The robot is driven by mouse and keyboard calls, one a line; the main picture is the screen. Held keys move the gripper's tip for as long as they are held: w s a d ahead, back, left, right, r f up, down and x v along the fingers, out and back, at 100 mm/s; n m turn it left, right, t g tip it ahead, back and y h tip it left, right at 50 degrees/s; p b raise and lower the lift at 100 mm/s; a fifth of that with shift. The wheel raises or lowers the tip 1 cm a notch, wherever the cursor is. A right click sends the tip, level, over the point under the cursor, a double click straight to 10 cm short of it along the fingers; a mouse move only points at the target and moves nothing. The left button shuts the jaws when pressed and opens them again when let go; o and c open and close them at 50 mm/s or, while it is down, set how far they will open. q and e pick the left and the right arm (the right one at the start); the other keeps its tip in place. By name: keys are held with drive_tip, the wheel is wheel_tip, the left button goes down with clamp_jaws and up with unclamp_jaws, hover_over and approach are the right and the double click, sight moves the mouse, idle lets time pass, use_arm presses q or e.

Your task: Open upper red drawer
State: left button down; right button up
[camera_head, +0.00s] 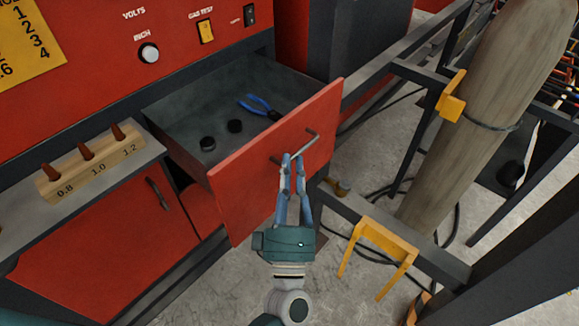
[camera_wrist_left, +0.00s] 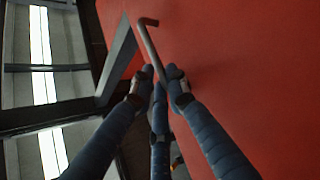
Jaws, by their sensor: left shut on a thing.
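The upper red drawer (camera_head: 240,180) is pulled out of the red cabinet in the head view, and its grey inside shows. Its bar handle (camera_head: 303,146) is on the red front panel. My left gripper (camera_head: 293,158) is shut on the handle, with its fingers around the bar. In the left wrist view the handle (camera_wrist_left: 149,42) runs down between the fingertips, against the red panel (camera_wrist_left: 230,60). Inside the drawer lie blue-handled pliers (camera_head: 258,107) and two black round pieces (camera_head: 235,126). My right gripper is not in view.
A lower red door (camera_head: 110,235) with a dark handle is below left. A wooden block (camera_head: 88,165) with pegs sits on a grey shelf. At right stand a gas cylinder (camera_head: 480,110), dark frame bars and a yellow bracket (camera_head: 385,240). Cables lie on the floor.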

use_arm(q)
drive_tip(key=c, duration=1.8)
unclamp_jaws()
drive_tip(key=shift+f, duration=0.55)
drive_tip(key=shift+c, duration=0.2)
drive_tip(key=shift+w, duration=0.15)
drive_tip(key=shift+r, duration=0.25)
drive_tip(key=v, duration=1.2)
drive_tip(key=shift+r, duration=0.1)
